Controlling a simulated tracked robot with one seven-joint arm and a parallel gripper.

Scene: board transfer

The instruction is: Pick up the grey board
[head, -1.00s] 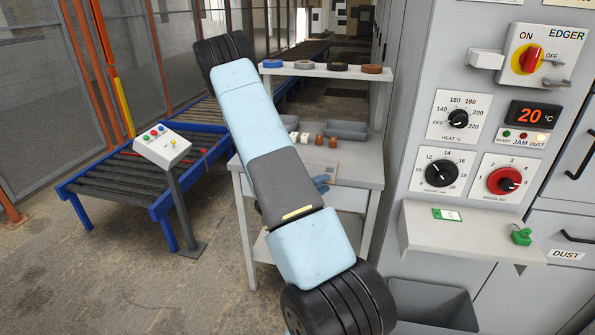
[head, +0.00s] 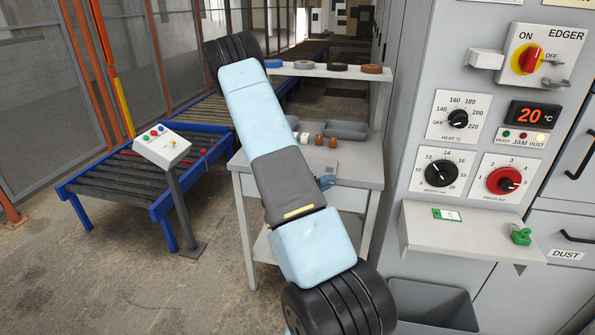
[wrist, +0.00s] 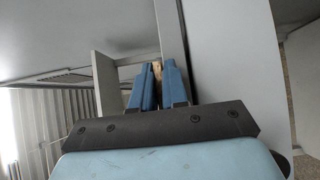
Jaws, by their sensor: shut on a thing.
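In the wrist view the two blue fingers of my gripper (wrist: 156,84) stand close together, shut on a thin piece with a tan edge. I take this piece to be the grey board (wrist: 157,68); only a narrow strip shows between the fingertips, and its extent is unclear. In the head view my own arm hides most of the gripper, and only a bit of blue finger (head: 326,182) shows past its right side, over the grey table (head: 358,170). I cannot make out the board in the head view.
Small blocks (head: 318,140) and a grey bin (head: 345,130) stand at the table's back, under a shelf (head: 330,70) with tape rolls. The edger machine (head: 400,120) rises close on the right. A roller conveyor (head: 120,185) and control post (head: 181,205) are left.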

